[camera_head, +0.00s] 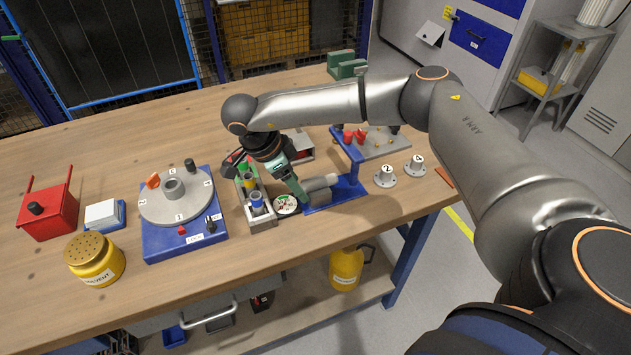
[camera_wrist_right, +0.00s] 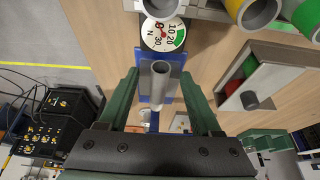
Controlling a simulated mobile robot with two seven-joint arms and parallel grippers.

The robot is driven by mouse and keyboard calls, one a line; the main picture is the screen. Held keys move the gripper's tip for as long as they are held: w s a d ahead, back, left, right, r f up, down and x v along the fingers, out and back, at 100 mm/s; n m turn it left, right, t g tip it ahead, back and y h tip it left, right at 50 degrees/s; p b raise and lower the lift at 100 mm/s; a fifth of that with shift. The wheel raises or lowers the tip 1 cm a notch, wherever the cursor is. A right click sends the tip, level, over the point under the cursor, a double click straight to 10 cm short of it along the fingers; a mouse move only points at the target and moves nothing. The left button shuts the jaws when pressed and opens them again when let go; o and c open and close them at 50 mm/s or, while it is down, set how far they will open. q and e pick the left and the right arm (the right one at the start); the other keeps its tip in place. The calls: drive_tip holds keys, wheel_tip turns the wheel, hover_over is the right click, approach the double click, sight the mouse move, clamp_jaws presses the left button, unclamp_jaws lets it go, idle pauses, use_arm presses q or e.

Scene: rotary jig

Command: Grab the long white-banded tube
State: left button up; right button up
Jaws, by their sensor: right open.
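No white band can be made out clearly on any tube. A grey open-ended tube (camera_wrist_right: 160,75) shows between the two spread fingers of my right gripper (camera_wrist_right: 158,98) in the right wrist view, with a gap on each side. In the head view my right gripper (camera_head: 293,188) is low between the tube rack (camera_head: 264,220) and a blue fixture (camera_head: 352,189) bearing a grey cylinder (camera_head: 319,190) with a paler end. The rack holds tubes with blue (camera_head: 257,200), yellow (camera_head: 249,183) and green (camera_head: 244,169) bands.
A round gauge (camera_head: 286,205) sits by the rack. A blue-based rotary jig (camera_head: 186,232) stands to the left, near a yellow solvent can (camera_head: 95,262) and a red box (camera_head: 50,207). Two numbered grey pieces (camera_head: 386,176) stand right of the fixture.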

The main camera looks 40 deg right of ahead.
drive_tip(key=shift+f, duration=0.15)
clamp_jaws()
idle(0.4)
